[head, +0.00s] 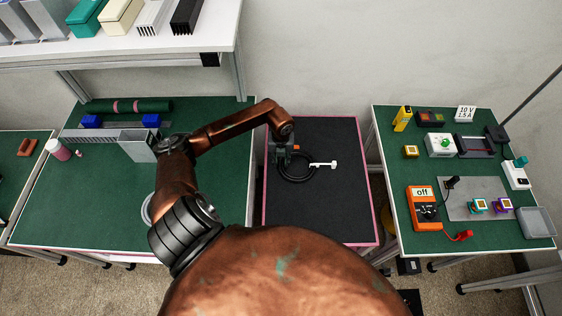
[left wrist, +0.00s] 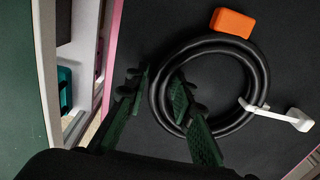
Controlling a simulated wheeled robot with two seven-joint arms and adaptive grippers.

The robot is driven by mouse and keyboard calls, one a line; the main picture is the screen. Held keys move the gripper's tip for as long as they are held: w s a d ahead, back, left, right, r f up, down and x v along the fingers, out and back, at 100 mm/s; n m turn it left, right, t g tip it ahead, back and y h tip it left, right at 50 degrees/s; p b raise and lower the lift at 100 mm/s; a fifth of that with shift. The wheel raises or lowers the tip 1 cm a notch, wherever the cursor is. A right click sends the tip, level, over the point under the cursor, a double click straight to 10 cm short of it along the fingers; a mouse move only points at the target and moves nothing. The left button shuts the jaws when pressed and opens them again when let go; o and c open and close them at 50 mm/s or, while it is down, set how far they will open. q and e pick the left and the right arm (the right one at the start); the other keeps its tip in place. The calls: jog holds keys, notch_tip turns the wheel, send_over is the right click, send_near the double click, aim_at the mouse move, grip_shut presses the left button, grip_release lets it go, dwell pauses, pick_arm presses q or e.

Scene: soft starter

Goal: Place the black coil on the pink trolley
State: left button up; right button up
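The black coil (head: 297,180) lies on the dark top of the pink-edged trolley (head: 335,215), with a white tie and tab at its right side. It also shows in the left wrist view (left wrist: 262,75) as a ring of several turns. My left gripper (head: 283,157) is over the coil's upper left side. In the left wrist view its fingers (left wrist: 160,80) are apart, one outside the ring and one over its inner side, with the coil's left rim between them. I cannot tell whether they touch it. My right gripper is not in view.
An orange block (left wrist: 232,23) lies beside the coil on the trolley. The trolley's right and front areas are clear. A green bench (head: 100,205) stands left, and another bench (head: 460,240) with instruments stands right.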

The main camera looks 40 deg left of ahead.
pick_arm(q)
jog(key=o, duration=0.3)
notch_tip(320, 180, up, 12)
jog(key=shift+r+b, duration=0.1)
jog(key=shift+b, duration=0.25)
dwell(0.5)
